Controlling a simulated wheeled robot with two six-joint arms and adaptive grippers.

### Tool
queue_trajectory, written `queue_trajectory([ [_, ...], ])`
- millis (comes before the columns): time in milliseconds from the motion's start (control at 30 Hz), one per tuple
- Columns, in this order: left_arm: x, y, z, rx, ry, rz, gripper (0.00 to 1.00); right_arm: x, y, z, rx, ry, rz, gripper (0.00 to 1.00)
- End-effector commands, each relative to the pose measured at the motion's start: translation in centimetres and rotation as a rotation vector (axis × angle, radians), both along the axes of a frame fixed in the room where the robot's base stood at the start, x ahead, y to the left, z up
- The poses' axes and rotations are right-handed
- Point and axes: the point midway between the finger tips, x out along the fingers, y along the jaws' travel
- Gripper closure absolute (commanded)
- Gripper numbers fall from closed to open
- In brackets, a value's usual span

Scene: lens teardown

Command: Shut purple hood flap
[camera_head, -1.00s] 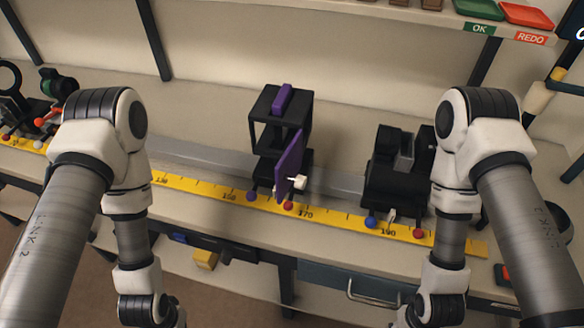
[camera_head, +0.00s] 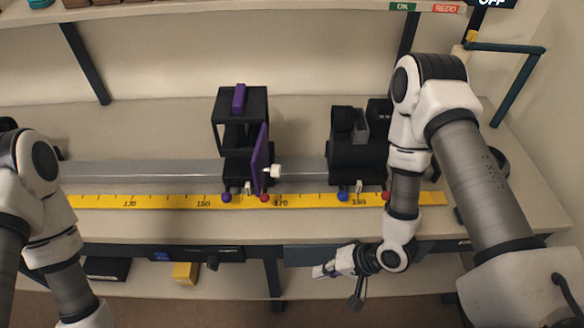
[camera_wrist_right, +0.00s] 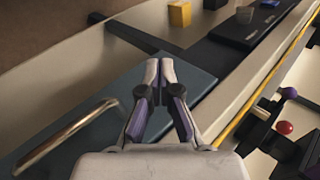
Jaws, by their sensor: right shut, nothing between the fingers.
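The black hood (camera_head: 240,105) stands on the rail near the middle of the bench in the head view, with a purple strip (camera_head: 239,99) on its top. Its purple flap (camera_head: 261,160) stands swung out from the hood on its right side, with a small white knob (camera_head: 274,171) on it. My right gripper (camera_head: 320,271) is below and in front of the bench edge, apart from the flap. In the right wrist view its fingers (camera_wrist_right: 160,70) are together and empty, over a blue-grey drawer front. My left arm shows at the left edge, but its gripper is out of view.
A black housing (camera_head: 358,150) stands right of the hood on the rail (camera_head: 140,170). A yellow scale (camera_head: 170,202) runs along the front with blue and red balls. A drawer handle (camera_wrist_right: 65,138) is close to my right gripper. A yellow block (camera_head: 185,272) lies on the lower shelf.

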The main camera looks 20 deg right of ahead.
Motion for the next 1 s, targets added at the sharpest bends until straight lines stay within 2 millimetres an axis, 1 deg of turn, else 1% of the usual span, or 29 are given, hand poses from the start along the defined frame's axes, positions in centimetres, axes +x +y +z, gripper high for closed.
queue_trajectory([
  [33,0.0,0.0,1.1,0.000,0.000,0.001,1.00,1.5,0.3,2.6,0.106,-0.027,-0.024,1.00],
  [67,0.0,0.0,1.6,0.000,0.001,0.002,1.00,2.3,0.4,4.1,0.179,-0.041,-0.034,1.00],
  [100,0.0,0.0,2.3,0.000,0.001,0.002,1.00,3.3,0.4,6.5,0.283,-0.062,-0.040,1.00],
  [167,0.0,0.0,3.6,0.000,0.001,0.002,1.00,4.5,-0.4,10.8,0.442,-0.098,-0.034,1.00],
  [200,0.0,0.0,4.7,0.000,0.001,0.002,1.00,5.1,-1.5,13.9,0.539,-0.130,-0.021,1.00],
  [267,0.0,0.0,6.4,0.000,0.001,0.002,1.00,5.4,-3.7,18.4,0.661,-0.185,0.006,1.00],
  [300,0.0,0.0,7.3,0.000,0.000,0.002,1.00,5.4,-5.2,20.6,0.712,-0.222,0.022,1.00],
  [400,0.0,0.0,8.8,0.000,0.000,0.001,1.00,5.3,-8.1,24.1,0.778,-0.307,0.036,1.00],
  [500,0.0,0.0,9.3,0.000,0.001,0.001,1.00,5.5,-9.5,25.5,0.794,-0.357,0.022,1.00],
  [567,0.0,0.0,9.1,0.000,0.001,0.001,1.00,5.6,-9.6,25.4,0.795,-0.365,0.020,1.00],
  [633,0.0,0.0,8.7,0.000,0.001,0.002,1.00,5.7,-9.1,25.2,0.795,-0.363,0.022,1.00],
  [767,0.0,0.0,8.1,0.000,0.001,0.002,1.00,6.5,-7.2,25.0,0.794,-0.359,0.025,1.00],
  [1000,0.0,0.0,8.2,0.000,0.001,0.001,1.00,8.4,-2.7,25.2,0.792,-0.358,0.027,1.00],
])
